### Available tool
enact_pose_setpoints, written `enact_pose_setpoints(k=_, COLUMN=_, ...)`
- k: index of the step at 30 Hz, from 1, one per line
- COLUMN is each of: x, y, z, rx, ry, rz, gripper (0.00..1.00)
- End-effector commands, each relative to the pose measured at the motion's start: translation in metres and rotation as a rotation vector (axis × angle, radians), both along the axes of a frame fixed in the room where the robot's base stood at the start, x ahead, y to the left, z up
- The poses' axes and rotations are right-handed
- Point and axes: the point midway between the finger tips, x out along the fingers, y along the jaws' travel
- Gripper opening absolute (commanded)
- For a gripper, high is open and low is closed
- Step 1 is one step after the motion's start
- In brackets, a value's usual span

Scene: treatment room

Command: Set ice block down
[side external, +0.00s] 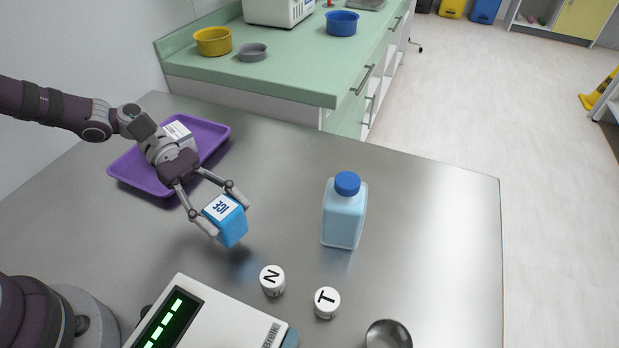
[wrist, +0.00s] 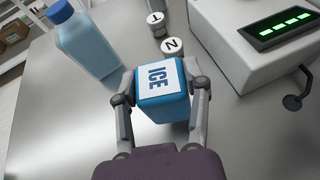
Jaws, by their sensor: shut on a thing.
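The ice block (side external: 231,227) is a blue block with a white label reading ICE. My gripper (side external: 222,215) is shut on it, with one finger on each side. In the side external view a dark shadow lies on the table below the block, and the block appears held a little above the metal table (side external: 440,230). In the wrist view the ice block (wrist: 162,100) sits between the two fingers of my gripper (wrist: 160,98), label facing the camera. The block's underside is hidden.
A purple tray (side external: 219,128) holding a white box (side external: 178,132) lies behind my gripper. A blue-capped bottle (side external: 343,215) stands to the right. Caps marked N (side external: 272,281) and T (side external: 326,302), a scale-like device (side external: 225,320) and a metal bowl (side external: 388,335) are in front. Table between block and bottle is clear.

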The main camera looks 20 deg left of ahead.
Motion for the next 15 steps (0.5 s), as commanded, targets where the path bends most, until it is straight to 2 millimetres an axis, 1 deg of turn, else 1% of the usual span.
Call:
enact_pose_setpoints(k=1, x=0.001, y=0.001, z=0.013, rx=0.000, ry=-0.007, rz=0.000, gripper=0.08)
enact_pose_setpoints(k=3, x=0.001, y=0.001, z=0.031, rx=0.002, ry=-0.006, rz=0.001, gripper=0.08)
enact_pose_setpoints(k=6, x=0.001, y=0.001, z=0.052, rx=0.002, ry=-0.005, rz=0.001, gripper=0.08)
enact_pose_setpoints(k=8, x=0.000, y=0.001, z=0.060, rx=0.000, ry=-0.003, rz=0.006, gripper=0.08)
enact_pose_setpoints(k=11, x=0.000, y=0.002, z=0.062, rx=0.003, ry=0.002, rz=0.074, gripper=0.08)
enact_pose_setpoints(k=14, x=0.001, y=0.008, z=0.054, rx=0.005, ry=0.007, rz=0.252, gripper=0.08)
enact_pose_setpoints(k=15, x=0.001, y=0.012, z=0.049, rx=0.004, ry=0.008, rz=0.342, gripper=0.08)
